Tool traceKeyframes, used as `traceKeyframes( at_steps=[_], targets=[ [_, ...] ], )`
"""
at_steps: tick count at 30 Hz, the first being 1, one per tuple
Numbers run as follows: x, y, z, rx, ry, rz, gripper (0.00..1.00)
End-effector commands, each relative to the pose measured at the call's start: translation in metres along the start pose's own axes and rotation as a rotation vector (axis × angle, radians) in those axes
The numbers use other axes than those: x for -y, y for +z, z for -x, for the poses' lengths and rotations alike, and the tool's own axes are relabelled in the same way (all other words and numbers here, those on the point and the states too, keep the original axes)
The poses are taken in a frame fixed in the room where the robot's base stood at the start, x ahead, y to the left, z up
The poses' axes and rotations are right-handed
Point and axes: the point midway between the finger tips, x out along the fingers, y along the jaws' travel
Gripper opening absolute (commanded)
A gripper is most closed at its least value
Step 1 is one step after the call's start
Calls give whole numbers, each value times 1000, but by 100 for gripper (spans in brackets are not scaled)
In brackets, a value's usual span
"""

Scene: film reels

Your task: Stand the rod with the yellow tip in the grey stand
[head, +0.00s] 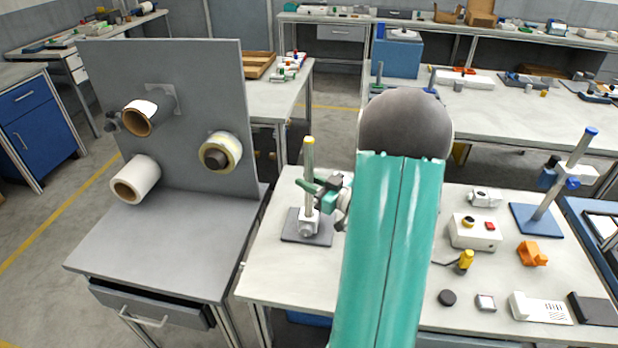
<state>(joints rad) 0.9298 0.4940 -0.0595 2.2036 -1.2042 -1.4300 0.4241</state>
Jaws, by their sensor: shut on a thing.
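The rod with the yellow tip (309,156) is upright over the left part of the near white table. The grey stand (290,236) is a flat dark grey plate with a light socket (308,224) on it. The rod's lower end meets the top of this socket in the picture; I cannot tell how deep it sits. My gripper (312,187) reaches in from the right and is shut on the rod about midway up. My teal arm hides part of the table right of the stand.
A second rod with a blue tip (575,160) stands in a blue stand (535,222) at the right. A white box (472,236), an orange part (532,254) and small items lie on the right half. A grey panel (190,75) with rolls stands left. The table front-left is clear.

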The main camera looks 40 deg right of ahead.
Motion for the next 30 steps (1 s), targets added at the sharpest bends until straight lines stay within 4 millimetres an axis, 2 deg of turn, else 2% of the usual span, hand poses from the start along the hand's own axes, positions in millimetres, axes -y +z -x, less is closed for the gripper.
traceKeyframes(
  at_steps=[11, 12, 15, 16, 26, 30],
  targets=[
    [0, 12, 0, -1, 0, 0, 0],
    [0, 12, 0, 0, 0, 0, 24],
    [0, 13, 0, 0, 0, 0, 44],
    [0, 13, 0, 0, 0, 0, 47],
    [0, 13, 3, 1, 1, -1, 47],
    [-1, 13, 17, 2, 3, -1, 47]
  ],
)
